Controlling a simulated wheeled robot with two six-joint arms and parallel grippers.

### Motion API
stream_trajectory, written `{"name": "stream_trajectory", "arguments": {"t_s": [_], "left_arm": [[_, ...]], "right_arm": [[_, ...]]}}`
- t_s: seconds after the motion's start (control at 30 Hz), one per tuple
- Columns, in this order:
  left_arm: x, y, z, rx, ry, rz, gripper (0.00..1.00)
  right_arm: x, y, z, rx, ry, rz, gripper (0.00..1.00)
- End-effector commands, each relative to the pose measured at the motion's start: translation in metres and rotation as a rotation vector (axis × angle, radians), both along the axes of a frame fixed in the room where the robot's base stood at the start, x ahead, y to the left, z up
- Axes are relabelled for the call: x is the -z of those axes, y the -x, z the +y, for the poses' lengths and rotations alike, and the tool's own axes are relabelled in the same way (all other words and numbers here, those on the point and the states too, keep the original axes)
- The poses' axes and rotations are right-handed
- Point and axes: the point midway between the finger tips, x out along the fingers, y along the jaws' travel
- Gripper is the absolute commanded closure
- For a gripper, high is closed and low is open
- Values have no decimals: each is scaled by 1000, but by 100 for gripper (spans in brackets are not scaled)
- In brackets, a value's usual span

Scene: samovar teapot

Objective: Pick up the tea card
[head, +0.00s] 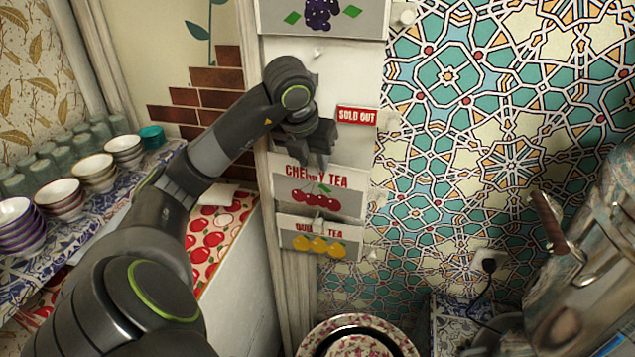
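Tea cards hang on a white wall board. The cherry tea card (320,194) shows red cherries, with part of its lettering hidden behind my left gripper. Below it is a card with yellow fruit (320,243), its name partly unclear. A small red "SOLD OUT" sign (356,115) is right of my gripper. My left gripper (314,160) is in front of the board, fingers pointing down at the top of the cherry card. Its fingers look apart, with nothing seen between them. My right gripper is out of view.
Several bowls (60,196) and glasses stand on a patterned shelf at left. A cherry-patterned cloth (212,240) is below my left arm. A metal samovar (590,250) stands at right, and a floral round dish (355,330) is at bottom centre.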

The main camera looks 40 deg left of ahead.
Motion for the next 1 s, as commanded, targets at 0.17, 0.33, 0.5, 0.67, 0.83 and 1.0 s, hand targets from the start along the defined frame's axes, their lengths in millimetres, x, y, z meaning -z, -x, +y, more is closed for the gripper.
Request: {"name": "stream_trajectory", "arguments": {"t_s": [0.17,0.33,0.5,0.67,0.83,1.0], "left_arm": [[0,0,0,0,0,0,93],[0,0,0,-1,0,2,100],[1,0,0,-1,1,3,100],[-2,0,0,0,1,4,100],[-14,0,0,0,1,3,100],[-11,14,-3,1,-4,-2,100]], "right_arm": [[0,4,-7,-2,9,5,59],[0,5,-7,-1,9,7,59],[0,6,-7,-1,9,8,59],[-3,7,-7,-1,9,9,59],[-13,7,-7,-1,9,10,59],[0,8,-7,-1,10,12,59]]}}
